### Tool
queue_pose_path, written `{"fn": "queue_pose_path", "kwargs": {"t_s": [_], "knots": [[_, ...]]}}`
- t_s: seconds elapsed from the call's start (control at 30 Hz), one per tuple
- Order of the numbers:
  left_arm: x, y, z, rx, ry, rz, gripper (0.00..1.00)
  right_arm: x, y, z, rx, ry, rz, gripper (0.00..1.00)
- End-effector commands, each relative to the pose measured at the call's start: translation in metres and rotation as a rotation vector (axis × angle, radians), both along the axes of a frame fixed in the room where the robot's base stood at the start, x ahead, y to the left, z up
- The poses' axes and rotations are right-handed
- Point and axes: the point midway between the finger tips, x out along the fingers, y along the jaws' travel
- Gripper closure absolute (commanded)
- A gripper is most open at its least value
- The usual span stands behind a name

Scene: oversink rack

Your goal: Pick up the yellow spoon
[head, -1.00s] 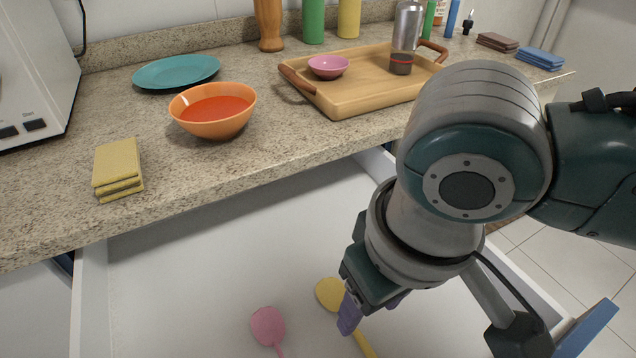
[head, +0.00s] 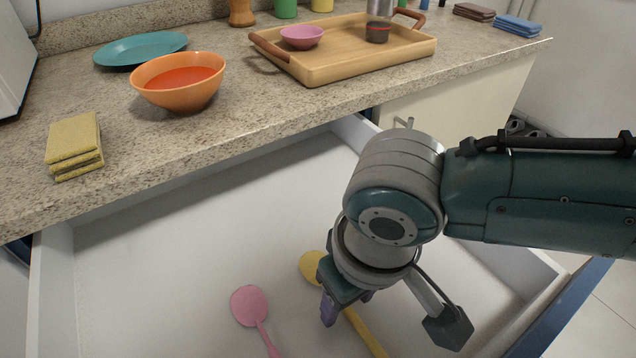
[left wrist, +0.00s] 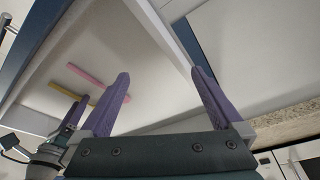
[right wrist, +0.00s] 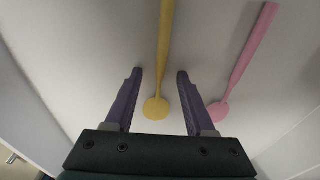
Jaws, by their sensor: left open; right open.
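The yellow spoon (head: 362,330) lies in the open white drawer, its round end up and left and its handle toward the lower right. My right gripper (head: 340,306) is over it and hides part of it. In the right wrist view the spoon (right wrist: 164,50) runs between the open purple fingers of my right gripper (right wrist: 160,75), its round end nearest the palm, with a gap to each finger. My left gripper (left wrist: 160,82) is open and empty, outside the head view. In the left wrist view the yellow spoon (left wrist: 64,90) shows partly, beside my right gripper.
A pink spoon (head: 249,306) lies left of the yellow one in the drawer. The drawer's right wall (head: 500,275) is near my right arm. The counter behind holds a yellow cloth stack (head: 73,143), an orange bowl (head: 178,98), a teal plate (head: 125,50) and a wooden tray (head: 345,72).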

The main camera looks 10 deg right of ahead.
Motion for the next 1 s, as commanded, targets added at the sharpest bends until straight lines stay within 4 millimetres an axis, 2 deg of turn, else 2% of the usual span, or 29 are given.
{"fn": "queue_pose_path", "kwargs": {"t_s": [0.07,0.53,1.0], "knots": [[-0.0001,0.0000,0.0003,0.000,0.000,0.000,0.00,0.0000,0.0000,0.0004,0.000,0.000,0.000,0.47],[-0.0004,0.0023,-0.0001,0.008,0.001,-0.006,0.00,-0.0002,-0.0002,0.0004,0.000,0.000,0.000,1.00],[-0.0004,0.0027,-0.0002,0.011,0.001,-0.007,0.00,-0.0002,-0.0002,0.0005,0.000,0.000,0.000,1.00]]}}
